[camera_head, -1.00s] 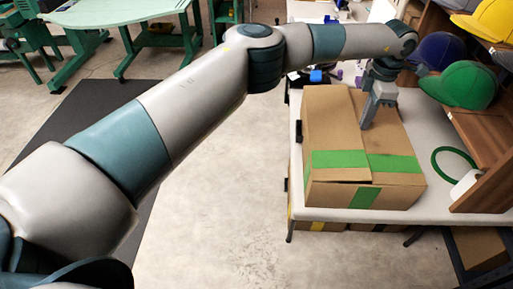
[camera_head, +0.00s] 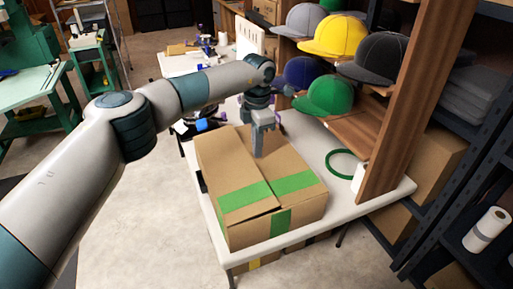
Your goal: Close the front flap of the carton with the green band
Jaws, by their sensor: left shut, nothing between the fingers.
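The brown carton (camera_head: 246,198) stands on the white table, with green band (camera_head: 294,183) pieces across its top and down its near side. Its two long top panels lie nearly flat and meet along a seam, with the left panel's edge slightly raised near the front. My left gripper (camera_head: 259,152) is shut and empty, pointing down at the far part of the top, close to the seam. I cannot tell whether its tips touch the cardboard. The gripper hides part of the far top edge. My right gripper is not in view.
A green ring (camera_head: 341,164) lies on the table (camera_head: 377,201) right of the carton. A wooden shelf unit with caps, including a green cap (camera_head: 325,95), stands behind it. More cartons sit under the table. Open floor (camera_head: 140,225) lies to the left.

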